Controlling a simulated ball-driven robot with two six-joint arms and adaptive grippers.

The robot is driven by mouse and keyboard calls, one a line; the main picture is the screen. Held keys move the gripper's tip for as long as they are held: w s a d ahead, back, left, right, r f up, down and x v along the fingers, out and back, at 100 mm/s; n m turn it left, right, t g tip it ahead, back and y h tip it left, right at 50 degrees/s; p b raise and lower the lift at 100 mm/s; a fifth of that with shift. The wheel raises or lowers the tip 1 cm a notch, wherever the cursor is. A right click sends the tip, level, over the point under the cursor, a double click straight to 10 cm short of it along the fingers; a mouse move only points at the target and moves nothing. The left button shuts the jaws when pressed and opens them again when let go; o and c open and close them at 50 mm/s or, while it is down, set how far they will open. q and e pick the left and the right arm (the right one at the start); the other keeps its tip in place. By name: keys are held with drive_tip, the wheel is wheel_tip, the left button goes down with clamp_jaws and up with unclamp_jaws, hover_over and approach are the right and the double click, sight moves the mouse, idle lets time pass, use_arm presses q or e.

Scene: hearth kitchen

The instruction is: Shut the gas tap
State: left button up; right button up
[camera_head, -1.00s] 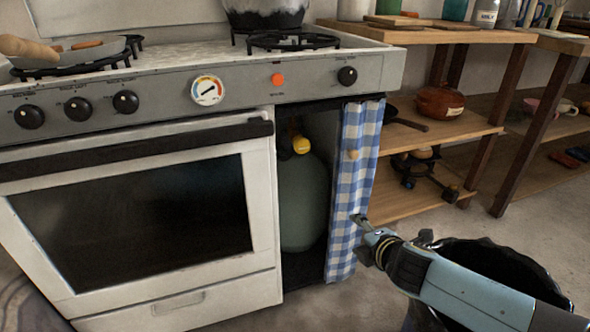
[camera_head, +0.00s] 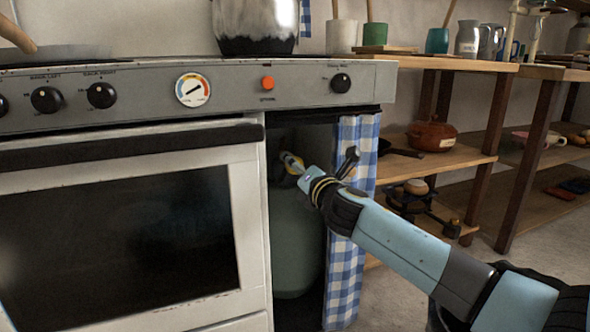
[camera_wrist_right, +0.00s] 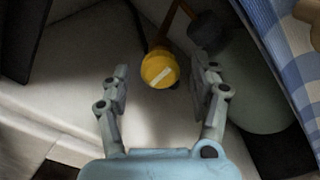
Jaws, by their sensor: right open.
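The gas tap is a round yellow knob with a pale bar across its face, and it shows in the right wrist view (camera_wrist_right: 160,70). In the head view it is mostly hidden behind my right gripper (camera_head: 291,163). It sits at the top of a green gas bottle (camera_head: 296,245) in the open bay beside the oven. In the right wrist view my right gripper (camera_wrist_right: 162,90) is open, with one finger on each side of the knob's near end. I cannot tell whether either finger touches it. My left gripper is not in view.
A blue checked curtain (camera_head: 345,270) hangs at the bay's right side, beside my right arm. The white oven (camera_head: 255,215) borders the bay on the left. The stove's control panel (camera_head: 230,88) is above. Wooden shelves (camera_head: 450,150) stand to the right.

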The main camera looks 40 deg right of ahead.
drive_tip(key=shift+x, duration=1.05)
drive_tip(key=shift+c, duration=0.3)
drive_tip(key=shift+f, duration=0.1)
drive_tip(key=c, duration=1.1)
